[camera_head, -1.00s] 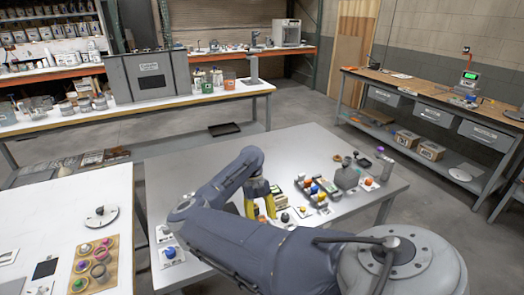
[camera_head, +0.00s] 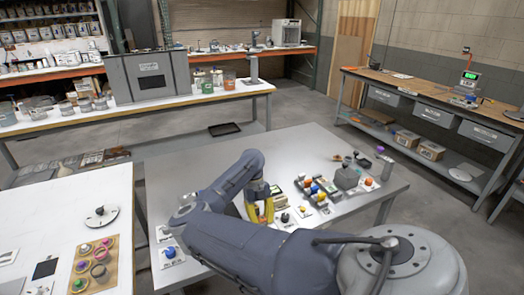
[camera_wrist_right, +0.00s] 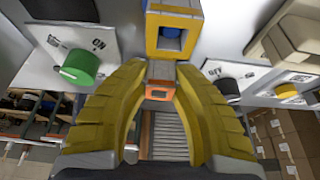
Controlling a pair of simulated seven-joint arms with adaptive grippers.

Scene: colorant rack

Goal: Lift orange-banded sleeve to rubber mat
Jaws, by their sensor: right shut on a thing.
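My right gripper (camera_head: 261,211) has yellow fingers and points down at the front edge of the middle table. In the right wrist view its fingertips (camera_wrist_right: 160,76) are closed on a small grey square sleeve with an orange band (camera_wrist_right: 159,94). I cannot tell whether the sleeve is clear of its support. In the head view the sleeve is hidden by the fingers. A small dark square (camera_head: 45,269) on the left table may be the rubber mat, but I cannot be sure. My left gripper is out of view.
A yellow square block with a blue centre (camera_wrist_right: 174,45) stands just beyond the fingertips. A green knob (camera_wrist_right: 80,67) is to the left and a black knob (camera_wrist_right: 226,87) to the right. A tan board with colourful round pieces (camera_head: 111,284) lies on the left table.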

